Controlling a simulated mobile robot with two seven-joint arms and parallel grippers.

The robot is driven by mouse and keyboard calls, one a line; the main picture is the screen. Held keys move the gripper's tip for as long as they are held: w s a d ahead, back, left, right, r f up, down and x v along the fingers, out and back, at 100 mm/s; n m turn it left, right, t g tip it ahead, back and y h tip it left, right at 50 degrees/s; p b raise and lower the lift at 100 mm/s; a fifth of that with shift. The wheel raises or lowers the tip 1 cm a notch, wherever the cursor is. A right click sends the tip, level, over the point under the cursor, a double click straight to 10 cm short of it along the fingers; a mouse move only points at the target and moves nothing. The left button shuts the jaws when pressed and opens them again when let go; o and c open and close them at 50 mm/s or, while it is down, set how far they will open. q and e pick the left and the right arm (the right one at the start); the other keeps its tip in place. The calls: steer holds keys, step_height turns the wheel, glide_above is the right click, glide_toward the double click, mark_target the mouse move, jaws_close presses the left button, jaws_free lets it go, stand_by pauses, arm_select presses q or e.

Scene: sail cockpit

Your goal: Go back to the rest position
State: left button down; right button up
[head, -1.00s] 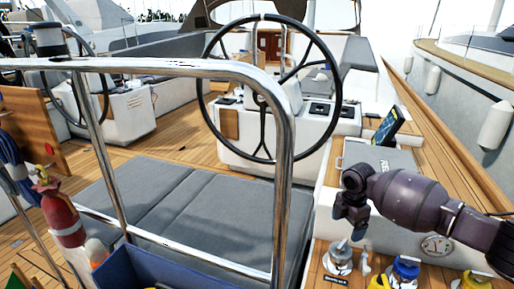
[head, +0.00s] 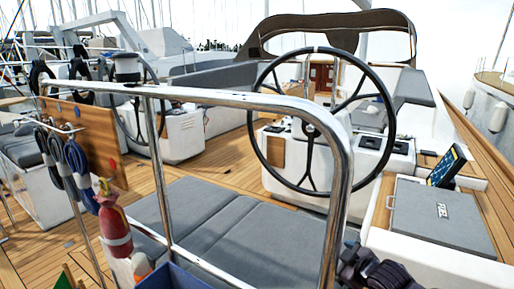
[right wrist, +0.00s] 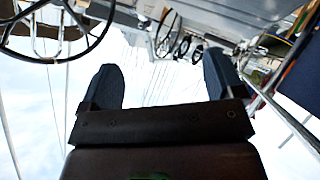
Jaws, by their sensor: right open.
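My right gripper (right wrist: 162,78) is open in the right wrist view, with its two dark fingers wide apart and nothing between them. In the head view only a dark part of my right arm (head: 375,270) shows at the bottom edge, in front of the white cockpit side. My left arm and gripper are not in view.
A steel rail (head: 342,170) crosses close in front, with the steering wheel (head: 262,120) behind it. A grey FUEL hatch (head: 440,215) and a tilted display (head: 446,167) are at right. A red extinguisher (head: 115,225) and a blue box (head: 175,277) are at lower left.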

steer(key=s+d+f+m+h, duration=0.1)
steer(key=s+f+m, duration=0.2)
steer(key=s, duration=0.8)
steer(key=s+d+f+m+h, duration=0.2)
steer(key=s+f+m, duration=0.1)
steer(key=s+f, duration=0.5)
steer(key=s+d+f+m+h, duration=0.1)
steer(key=s+f, duration=0.5)
steer(key=s, duration=0.8)
steer(key=d+m, duration=0.1)
steer(key=m, duration=0.1)
steer(key=shift+f+m+g+h, duration=0.2)
steer(key=shift+m+g+h, duration=0.1)
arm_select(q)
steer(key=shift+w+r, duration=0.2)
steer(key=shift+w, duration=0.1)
arm_select(e)
steer(key=shift+o, duration=0.2)
steer(key=shift+w, duration=0.1)
